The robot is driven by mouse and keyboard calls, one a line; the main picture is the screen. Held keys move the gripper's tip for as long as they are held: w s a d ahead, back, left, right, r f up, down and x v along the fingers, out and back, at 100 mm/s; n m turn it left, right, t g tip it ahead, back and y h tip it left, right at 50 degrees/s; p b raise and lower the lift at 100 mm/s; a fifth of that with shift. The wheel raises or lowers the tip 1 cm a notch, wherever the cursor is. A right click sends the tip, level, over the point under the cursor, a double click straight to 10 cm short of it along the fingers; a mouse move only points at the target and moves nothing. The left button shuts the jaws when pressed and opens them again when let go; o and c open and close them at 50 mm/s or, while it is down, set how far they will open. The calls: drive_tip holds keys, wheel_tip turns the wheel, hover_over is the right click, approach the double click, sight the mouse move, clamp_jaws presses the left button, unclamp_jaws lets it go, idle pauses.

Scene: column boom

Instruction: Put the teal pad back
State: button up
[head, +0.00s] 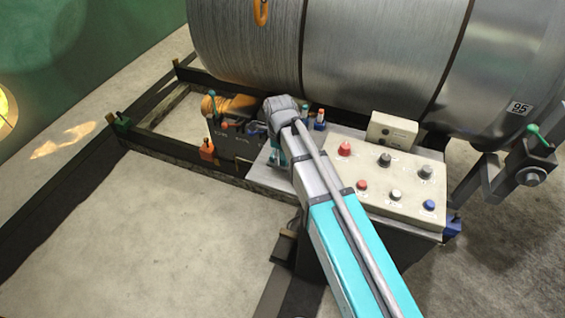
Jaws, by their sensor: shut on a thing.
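My gripper (276,160) points down at the end of my arm, over the left part of the grey bench top. It is partly hidden behind my wrist and arm. A small patch of teal shows at its fingers, and I take this to be the teal pad (274,154). The gripper is shut on it. The pad's outline is too small and covered to make out, and I cannot tell whether it touches the bench top (262,178).
A cream control panel (374,205) with several knobs lies right of my arm, a cream box (392,131) behind it. A large metal drum (375,60) fills the back. An orange motor (232,105) and a dark lever block (234,142) stand left. Small coloured bottles (319,120) stand behind my gripper.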

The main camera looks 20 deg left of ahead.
sight(281, 161)
drive_tip(key=shift+f, duration=0.1)
drive_tip(key=shift+w+f+b, duration=0.35)
drive_tip(key=shift+f+b, duration=0.1)
drive_tip(key=shift+b, duration=0.1)
wheel_tip(281, 161, down, 3)
drive_tip(key=b, duration=0.3)
drive_tip(key=o, duration=1)
drive_tip(key=shift+r, duration=0.1)
wheel_tip(281, 161, up, 12)
drive_tip(key=p, duration=1.2)
